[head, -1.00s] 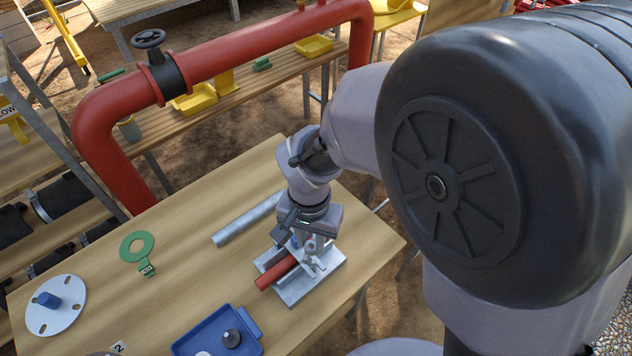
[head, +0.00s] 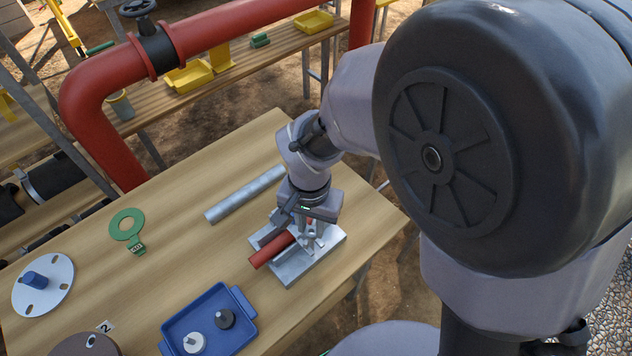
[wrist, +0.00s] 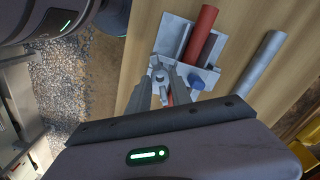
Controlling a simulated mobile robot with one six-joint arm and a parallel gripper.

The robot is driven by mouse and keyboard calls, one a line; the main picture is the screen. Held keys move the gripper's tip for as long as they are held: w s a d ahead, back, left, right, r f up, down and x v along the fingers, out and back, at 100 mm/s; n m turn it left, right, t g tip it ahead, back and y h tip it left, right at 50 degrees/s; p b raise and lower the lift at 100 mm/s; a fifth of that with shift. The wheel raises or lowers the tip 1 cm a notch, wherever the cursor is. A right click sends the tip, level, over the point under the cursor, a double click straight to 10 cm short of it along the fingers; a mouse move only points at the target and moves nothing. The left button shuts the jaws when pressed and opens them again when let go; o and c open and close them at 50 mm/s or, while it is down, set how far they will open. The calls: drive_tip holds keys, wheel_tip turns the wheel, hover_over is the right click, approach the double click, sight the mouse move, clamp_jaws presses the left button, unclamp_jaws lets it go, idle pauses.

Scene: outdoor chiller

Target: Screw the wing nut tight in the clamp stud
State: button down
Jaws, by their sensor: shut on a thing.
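The clamp is a grey metal block on a base plate (head: 292,270) on the wooden table, with a red pipe (head: 271,251) lying in it. The clamp (wrist: 211,78) and red pipe (wrist: 203,30) also show in the wrist view. My gripper (head: 306,232) points down over the right part of the clamp. In the wrist view its two fingers (wrist: 163,82) are closed around a small metal piece, the wing nut (wrist: 160,73), at the clamp stud. The fingers hide much of the stud and the thread, so how deep the nut sits cannot be told.
A grey steel pipe (head: 245,194) lies behind the clamp. A blue tray (head: 246,304) with a dark and a light part stands in front. A large red pipe (head: 88,130) rises behind the table.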

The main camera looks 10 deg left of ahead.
drive_tip(key=shift+f+b, duration=0.9)
drive_tip(key=shift+f, duration=0.1)
drive_tip(key=shift+f, duration=0.2)
drive_tip(key=shift+f+b, duration=0.65)
drive_tip(key=shift+b, duration=0.15)
drive_tip(key=shift+r, duration=0.1)
